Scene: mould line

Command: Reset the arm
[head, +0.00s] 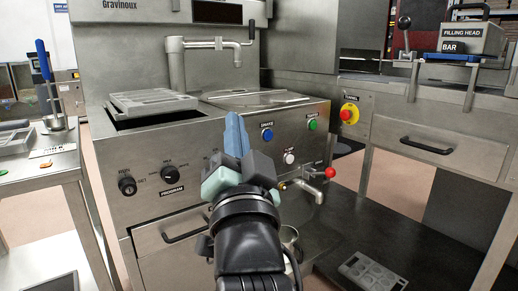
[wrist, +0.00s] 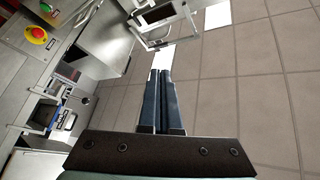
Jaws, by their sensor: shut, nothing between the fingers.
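My gripper (head: 235,122) is raised in front of the steel machine (head: 150,205) in the head view, its blue-grey fingers pointing up and away from me. The fingers are together and hold nothing. My arm covers part of the machine's front panel.
The machine carries knobs, a blue button (head: 267,134), a red-handled valve (head: 318,172) and a mould tray (head: 153,101) on top. A side table (head: 60,160) stands left. A red emergency button (head: 349,113) and a drawer (head: 428,150) are right. Another mould (head: 373,271) lies low at right.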

